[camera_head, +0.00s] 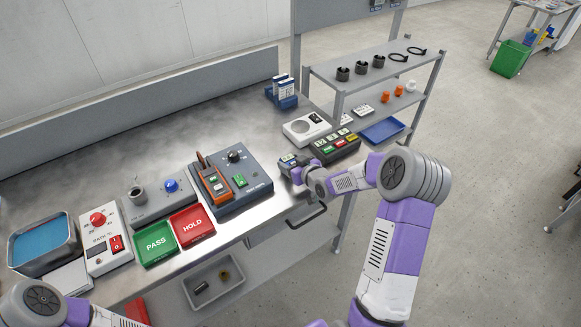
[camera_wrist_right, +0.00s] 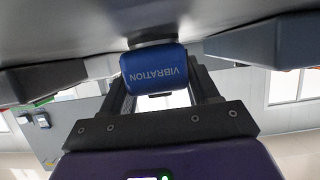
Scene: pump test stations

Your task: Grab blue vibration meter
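The blue vibration meter (camera_wrist_right: 155,70) fills the middle of the right wrist view, its "VIBRATION" label upside down there. In the head view it is mostly hidden by my right gripper (camera_head: 297,170), at the small dark unit near the bench's front edge. The fingers of my right gripper (camera_wrist_right: 163,62) stand either side of the meter, and a narrow gap shows on its right side. I cannot see the finger contact clearly. My left arm shows at the bottom left of the head view; its gripper is out of frame.
A dark box with coloured buttons (camera_head: 336,146) and a white device (camera_head: 307,128) stand close behind my right gripper. A blue-grey tester (camera_head: 262,179), a red HOLD tray (camera_head: 193,226) and a green PASS tray (camera_head: 156,247) lie left. The bench's back middle is clear.

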